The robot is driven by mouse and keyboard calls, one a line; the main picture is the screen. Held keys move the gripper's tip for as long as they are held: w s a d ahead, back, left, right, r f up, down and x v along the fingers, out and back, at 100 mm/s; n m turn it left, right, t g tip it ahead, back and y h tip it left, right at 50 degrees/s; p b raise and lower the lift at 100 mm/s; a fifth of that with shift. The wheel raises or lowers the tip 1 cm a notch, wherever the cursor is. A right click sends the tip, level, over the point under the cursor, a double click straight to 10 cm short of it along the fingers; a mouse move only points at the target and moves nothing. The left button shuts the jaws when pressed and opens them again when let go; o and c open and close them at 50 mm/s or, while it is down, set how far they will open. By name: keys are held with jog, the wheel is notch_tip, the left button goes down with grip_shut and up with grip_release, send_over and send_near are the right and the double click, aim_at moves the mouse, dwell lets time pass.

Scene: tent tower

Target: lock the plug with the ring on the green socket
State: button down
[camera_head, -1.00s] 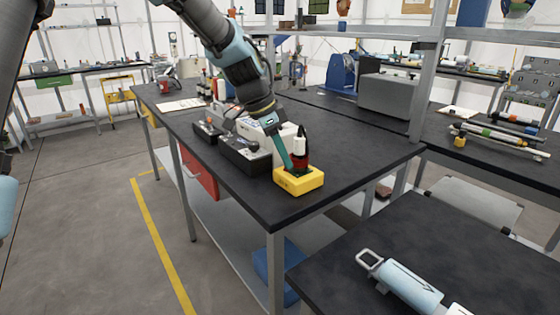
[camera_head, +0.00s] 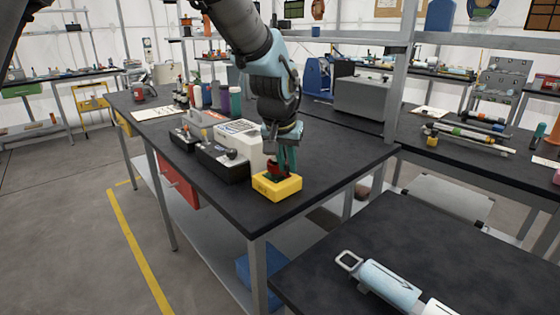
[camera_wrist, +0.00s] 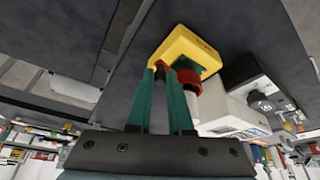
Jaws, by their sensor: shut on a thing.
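The yellow box (camera_head: 276,186) stands at the near corner of the dark bench, with the green socket on its top. In the wrist view the box (camera_wrist: 187,42) carries the green socket (camera_wrist: 211,66). The red ring (camera_wrist: 187,77) sits around the base of the white plug (camera_wrist: 191,103), which stands in the socket. My gripper (camera_wrist: 161,72) has its two teal fingers at the ring, with a bit of red between the tips; it is shut on the ring. In the head view my gripper (camera_head: 286,160) points down and hides most of the plug. Whether the ring is locked cannot be seen.
A black device (camera_head: 223,160) and a white device (camera_head: 241,133) stand close left of the yellow box. Several bottles stand farther back. The bench top to the right (camera_head: 345,155) is clear. A second table (camera_head: 400,225) is in front right.

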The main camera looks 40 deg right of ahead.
jog(key=shift+s+d+n+t+y, duration=0.2)
jog(key=shift+d+n, duration=0.25)
jog(key=shift+n, duration=0.3)
jog(key=shift+s+d+n+t+y, duration=0.1)
jog(key=shift+d+n+t+y, duration=0.2)
jog(key=shift+n, duration=0.45)
jog(key=shift+d, duration=0.15)
jog(key=c, duration=0.8)
grip_release()
jog(key=shift+c, duration=0.2)
jog(key=b+v, duration=0.1)
jog(key=v, duration=0.9)
jog(key=shift+r+b, duration=0.3)
